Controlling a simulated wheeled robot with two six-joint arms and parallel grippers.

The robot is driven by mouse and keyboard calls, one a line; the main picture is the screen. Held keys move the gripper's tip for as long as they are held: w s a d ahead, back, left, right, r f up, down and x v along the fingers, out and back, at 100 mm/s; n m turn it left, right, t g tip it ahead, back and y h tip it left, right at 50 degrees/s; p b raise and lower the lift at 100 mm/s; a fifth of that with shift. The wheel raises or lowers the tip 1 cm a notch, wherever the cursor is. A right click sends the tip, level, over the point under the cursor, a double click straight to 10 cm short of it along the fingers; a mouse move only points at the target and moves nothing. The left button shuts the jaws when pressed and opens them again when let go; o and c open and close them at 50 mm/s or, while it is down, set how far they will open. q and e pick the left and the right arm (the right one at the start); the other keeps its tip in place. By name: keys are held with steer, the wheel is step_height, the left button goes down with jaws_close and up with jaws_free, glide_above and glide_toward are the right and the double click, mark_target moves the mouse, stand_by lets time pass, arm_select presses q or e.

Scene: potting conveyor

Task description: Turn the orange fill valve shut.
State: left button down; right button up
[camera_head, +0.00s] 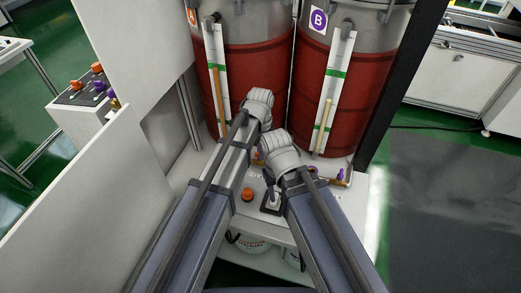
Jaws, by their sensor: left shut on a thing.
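Two red drums stand side by side, the left drum (250,75) and the right drum (335,95). My left arm reaches to the foot of the left drum. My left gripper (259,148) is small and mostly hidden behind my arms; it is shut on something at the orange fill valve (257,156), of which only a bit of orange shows. The valve's handle angle cannot be told. My right arm's wrist is close beside it, and its fingers are hidden.
A purple valve (340,174) sits on a brass pipe below the right drum. An orange button (247,194) and a lever switch (273,200) are on the white ledge. A side panel with orange and purple knobs (97,86) stands left. The floor at right is clear.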

arm_select(q)
steer(key=n, duration=1.2)
stand_by(0.6)
steer(key=c, duration=0.9)
jaws_free()
arm_select(e)
steer(key=shift+r, duration=0.1)
arm_select(q)
step_height(320, 180, up, 8)
steer(key=p, duration=0.8)
arm_select(e)
step_height(320, 180, up, 8)
